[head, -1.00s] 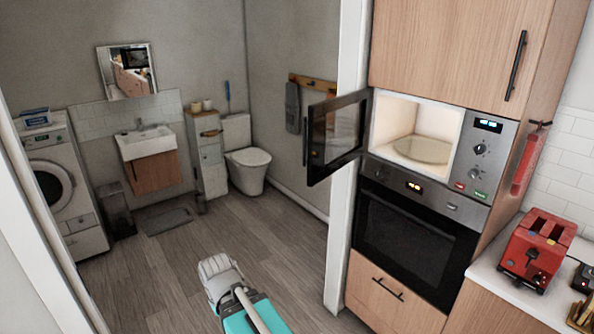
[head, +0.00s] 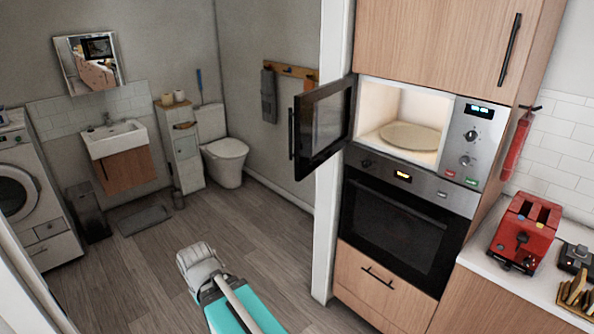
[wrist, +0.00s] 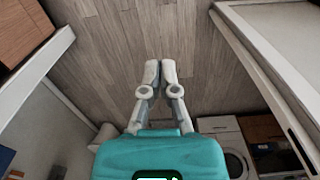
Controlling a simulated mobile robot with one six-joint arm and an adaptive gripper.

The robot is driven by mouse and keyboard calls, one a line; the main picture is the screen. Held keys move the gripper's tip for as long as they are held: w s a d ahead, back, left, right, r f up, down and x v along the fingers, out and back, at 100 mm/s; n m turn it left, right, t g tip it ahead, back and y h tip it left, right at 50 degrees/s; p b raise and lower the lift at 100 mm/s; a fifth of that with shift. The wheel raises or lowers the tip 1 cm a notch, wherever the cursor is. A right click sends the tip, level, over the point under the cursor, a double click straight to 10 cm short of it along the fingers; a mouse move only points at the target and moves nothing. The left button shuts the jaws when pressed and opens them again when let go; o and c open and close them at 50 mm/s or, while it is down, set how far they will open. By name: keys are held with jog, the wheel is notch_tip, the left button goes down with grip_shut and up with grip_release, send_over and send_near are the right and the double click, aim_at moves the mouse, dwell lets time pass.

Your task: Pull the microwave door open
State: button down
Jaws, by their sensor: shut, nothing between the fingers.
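The microwave (head: 466,140) is built into the wooden cabinet above the oven. Its dark glass door (head: 325,125) stands wide open, swung out to the left, with a black bar handle (head: 291,134) on its free edge. The lit inside shows a round plate (head: 410,137). My gripper shows in the wrist view (wrist: 161,68), pointing over the wooden floor, with its fingertips together and nothing between them. It is well away from the door. In the head view my arm is low in the middle, and the fingertips cannot be made out there.
The oven (head: 400,225) sits below the microwave, with a drawer (head: 380,287) under it. A red toaster (head: 525,232) stands on the counter at right. A white door frame (head: 328,230) rises left of the cabinet. The wooden floor (head: 150,265) around my arm is clear.

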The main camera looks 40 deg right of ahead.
jog(key=w+d+r+m+t+h, duration=0.25)
jog(key=w+d, duration=0.25)
jog(key=d, duration=0.4)
jog(key=w+d+r+m+t+h, duration=0.1)
jog(key=w+d+m+t+h, duration=0.15)
jog(key=w+d, duration=0.45)
jog(key=d+r+t, duration=0.4)
jog(key=d+r, duration=0.2)
jog(key=d, duration=0.3)
jog(key=d+r+n+t+h, duration=0.1)
jog(key=d+r+t, duration=0.4)
jog(key=d, duration=0.4)
jog(key=d+r+t, duration=0.4)
jog(key=d+r, duration=0.3)
jog(key=d, duration=0.3)
jog(key=shift+w+r+t+h, duration=0.15)
jog(key=shift+r+t+h, duration=0.2)
jog(key=shift+t+h, duration=0.05)
jog(key=n+g+y, duration=0.1)
jog(key=n+y, duration=0.5)
jog(key=y, duration=0.5)
send_near(303, 161)
jog(key=s+f, duration=0.3)
jog(key=shift+a+p, duration=0.15)
jog(key=shift+p, duration=0.2)
